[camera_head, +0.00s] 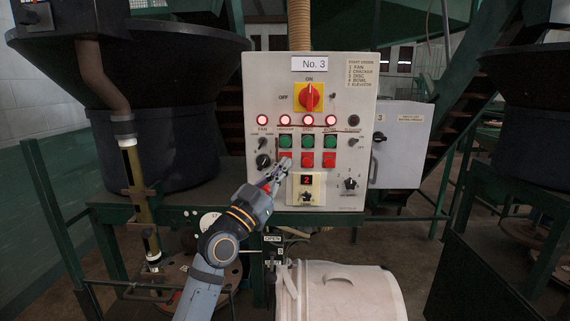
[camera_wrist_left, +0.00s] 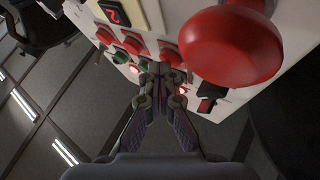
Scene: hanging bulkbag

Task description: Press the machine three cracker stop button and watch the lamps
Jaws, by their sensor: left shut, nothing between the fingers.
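The machine three panel (camera_head: 258,80), labelled No. 3, stands upright ahead of me. The red cracker stop button (camera_head: 285,155) sits under the green cracker button (camera_head: 285,142), at the left of the red row. My left gripper (camera_head: 284,166) is shut and empty, its tips just at or below that button. In the left wrist view the closed fingertips (camera_wrist_left: 160,68) overlap the near red button (camera_wrist_left: 170,54); I cannot tell whether they touch it. The fan lamp (camera_head: 262,121), cracker lamp (camera_head: 285,121), disc lamp (camera_head: 308,121) and bowl lamp (camera_head: 331,120) glow red; the elevator lamp (camera_head: 353,121) is dark.
A large red mushroom knob (camera_wrist_left: 232,45) stands close beside the fingers in the left wrist view. A red-yellow main switch (camera_head: 309,97) is above the lamps. A small display (camera_head: 307,181) reads 2. A white drum (camera_head: 340,292) is below, a dark hopper (camera_head: 150,140) left.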

